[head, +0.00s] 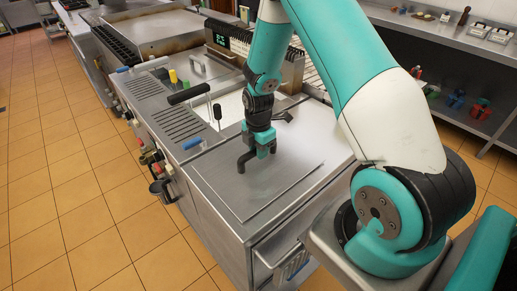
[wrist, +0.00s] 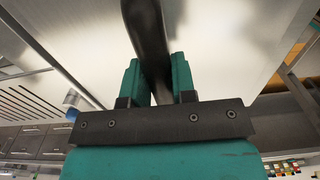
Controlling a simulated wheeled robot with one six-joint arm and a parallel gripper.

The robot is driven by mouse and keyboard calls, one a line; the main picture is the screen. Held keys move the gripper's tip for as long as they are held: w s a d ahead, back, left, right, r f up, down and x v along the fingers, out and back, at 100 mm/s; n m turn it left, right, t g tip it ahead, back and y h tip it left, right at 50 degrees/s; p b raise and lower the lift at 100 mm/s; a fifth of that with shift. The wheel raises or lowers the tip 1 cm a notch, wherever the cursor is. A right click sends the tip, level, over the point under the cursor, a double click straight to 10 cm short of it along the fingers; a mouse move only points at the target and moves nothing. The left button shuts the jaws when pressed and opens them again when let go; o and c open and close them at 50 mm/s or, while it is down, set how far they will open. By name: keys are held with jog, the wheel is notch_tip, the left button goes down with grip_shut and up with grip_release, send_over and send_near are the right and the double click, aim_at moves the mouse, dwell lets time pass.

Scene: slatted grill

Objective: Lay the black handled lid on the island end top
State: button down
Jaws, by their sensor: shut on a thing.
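My gripper (head: 260,151) points down over the near end of the steel cooking island. It is shut on the black handle of the lid; the dark bar (wrist: 150,35) runs between the green fingers in the wrist view. The lid appears to be the flat steel plate (head: 272,186) beneath, at the island end top (head: 232,222). The plate looks level and nearly flush with that top; I cannot tell whether it is touching or slightly above. My gripper and forearm hide part of the plate's far side.
Beyond the plate is an open well (head: 232,108) with a black-handled piece (head: 188,94) beside it. Blue-tipped handles (head: 193,144) stick out along the left edge. A back counter (head: 450,35) holds small items. Tiled floor (head: 75,190) is clear at left.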

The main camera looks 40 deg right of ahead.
jog(key=c, duration=0.8)
grip_release()
jog(key=shift+f, duration=0.1)
jog(key=shift+c, duration=0.2)
notch_tip(320, 180, up, 18)
jog(key=b, duration=0.3)
jog(key=shift+f, duration=0.25)
jog(key=shift+w+a, duration=0.1)
jog(key=s+a+r+m+y, duration=0.1)
jog(key=s+a+r+m, duration=0.2)
jog(key=s+a, duration=0.3)
jog(key=s+a+r+m+y, duration=0.1)
jog(key=s+a+r+m, duration=0.25)
jog(key=a, duration=0.55)
jog(key=s+a+r+m+y, duration=0.1)
jog(key=s+a+m, duration=0.4)
jog(key=s, duration=0.8)
jog(key=a+y, duration=0.1)
jog(key=a, duration=0.1)
jog(key=shift+a+r, duration=0.25)
jog(key=shift+a, duration=0.1)
